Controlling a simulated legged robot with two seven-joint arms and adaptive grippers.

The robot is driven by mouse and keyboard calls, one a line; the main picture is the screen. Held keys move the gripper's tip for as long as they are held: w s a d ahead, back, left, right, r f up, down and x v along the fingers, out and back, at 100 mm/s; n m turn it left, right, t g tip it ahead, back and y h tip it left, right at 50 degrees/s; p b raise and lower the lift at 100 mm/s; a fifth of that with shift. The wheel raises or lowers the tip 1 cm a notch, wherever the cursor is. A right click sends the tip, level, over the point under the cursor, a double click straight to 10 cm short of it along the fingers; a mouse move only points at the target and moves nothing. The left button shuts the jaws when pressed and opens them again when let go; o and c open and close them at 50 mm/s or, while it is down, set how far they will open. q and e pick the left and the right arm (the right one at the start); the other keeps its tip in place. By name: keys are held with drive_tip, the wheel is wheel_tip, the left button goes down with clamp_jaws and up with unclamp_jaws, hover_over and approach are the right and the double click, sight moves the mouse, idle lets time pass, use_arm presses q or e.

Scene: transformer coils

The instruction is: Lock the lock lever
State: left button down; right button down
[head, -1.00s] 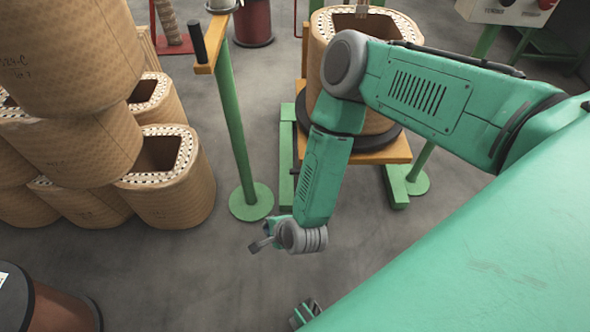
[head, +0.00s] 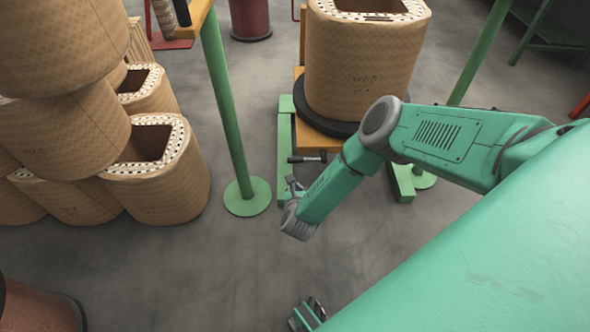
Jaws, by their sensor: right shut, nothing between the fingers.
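A short lever with a dark grip (head: 308,158) sticks out sideways at the left front of the coil stand, under the yellow board. I take it to be the lock lever. My right gripper (head: 292,183) is shut and empty. It is just below and left of the lever in the picture, with its fingers pointing up towards it. A small gap shows between them, though I cannot judge the depth. My forearm passes close to the right of the lever. No arm of mine comes in from the left.
A large brown coil (head: 360,70) stands on a black ring (head: 315,113) on the stand, whose green frame (head: 286,150) rests on the floor. A green post (head: 228,110) with a round foot is to the left. Several coils (head: 160,185) are stacked farther left.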

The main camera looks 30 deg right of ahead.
drive_tip(key=b+x, duration=0.5)
drive_tip(key=x, duration=0.5)
drive_tip(key=shift+w+r+p, duration=0.15)
drive_tip(key=shift+r+p, duration=0.05)
drive_tip(key=shift+r, duration=0.85)
drive_tip(key=shift+w+r+p, duration=0.1)
drive_tip(key=shift+r+p, duration=0.1)
drive_tip(key=shift+r, duration=0.9)
